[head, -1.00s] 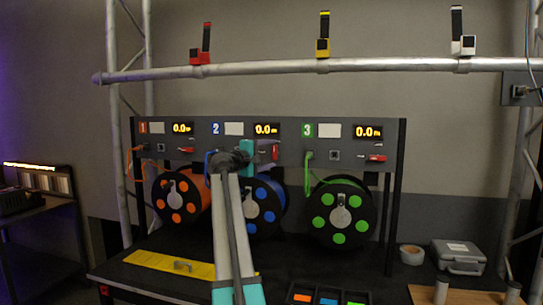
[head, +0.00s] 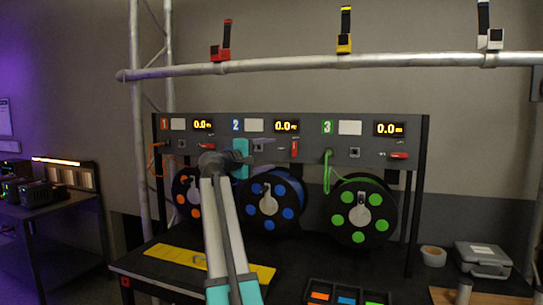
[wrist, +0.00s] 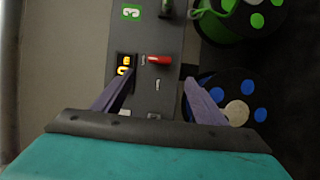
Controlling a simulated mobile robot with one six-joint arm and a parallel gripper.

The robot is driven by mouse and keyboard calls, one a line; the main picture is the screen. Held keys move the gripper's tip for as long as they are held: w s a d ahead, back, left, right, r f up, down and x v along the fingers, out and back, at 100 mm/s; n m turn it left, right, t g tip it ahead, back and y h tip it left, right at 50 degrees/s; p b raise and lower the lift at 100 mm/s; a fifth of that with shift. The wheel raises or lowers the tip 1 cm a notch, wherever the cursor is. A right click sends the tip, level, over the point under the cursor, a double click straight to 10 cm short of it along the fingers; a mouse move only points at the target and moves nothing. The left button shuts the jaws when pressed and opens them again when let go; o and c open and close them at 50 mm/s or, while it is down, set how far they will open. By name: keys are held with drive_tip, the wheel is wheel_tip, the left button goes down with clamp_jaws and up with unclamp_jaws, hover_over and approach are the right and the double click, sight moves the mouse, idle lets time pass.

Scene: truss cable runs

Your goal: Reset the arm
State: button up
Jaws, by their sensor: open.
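My arm reaches up from the bottom of the head view, and its teal wrist (head: 240,158) is in front of the panel (head: 350,145) at station 2. In the wrist view my gripper (wrist: 157,97) is open with nothing between its two purple-grey fingers. The red lever (wrist: 158,60) of station 2 lies beyond the fingertips, beside the lit display (wrist: 125,65). In the head view this lever (head: 294,148) stands upright, while the station 3 lever (head: 399,155) lies flat.
Orange (head: 186,198), blue (head: 267,203) and green (head: 361,212) reels hang below the panel. A yellow strip (head: 190,258) and a colored tray (head: 345,298) are on the table. A truss bar (head: 300,64) with three clamps runs above. A grey case (head: 483,260) stands at right.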

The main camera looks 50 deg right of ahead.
idle(0.4)
drive_tip(key=w+a+f+n+t+y, duration=0.15)
drive_tip(key=w+a+f, duration=0.3)
drive_tip(key=f, duration=0.65)
drive_tip(key=w+a+f+t+y, duration=0.1)
drive_tip(key=w+a+f+y, duration=0.25)
drive_tip(key=a+f, duration=0.45)
drive_tip(key=w+a+f+t+y, duration=0.15)
drive_tip(key=w+a+f, duration=0.3)
drive_tip(key=f, duration=0.85)
drive_tip(key=s+a+f+y, duration=0.1)
drive_tip(key=a+f+y, duration=0.5)
drive_tip(key=a+f, duration=1.95)
drive_tip(key=s+a+f+g+y, duration=0.1)
drive_tip(key=s+a+f+y, duration=0.2)
drive_tip(key=s+a+f, duration=0.75)
drive_tip(key=s+a+f+g+y, duration=0.1)
drive_tip(key=s+a+f+y, duration=0.2)
drive_tip(key=s+a+f, duration=0.7)
drive_tip(key=s+a+f+g+p, duration=0.1)
drive_tip(key=s+f+g, duration=0.2)
drive_tip(key=s+f, duration=0.4)
drive_tip(key=s+a+f+g+p, duration=0.1)
drive_tip(key=s+f+g, duration=0.1)
drive_tip(key=s+f, duration=0.6)
drive_tip(key=s, duration=0.4)
drive_tip(key=shift+s+a+g, duration=0.2)
drive_tip(key=shift+s+g, duration=0.2)
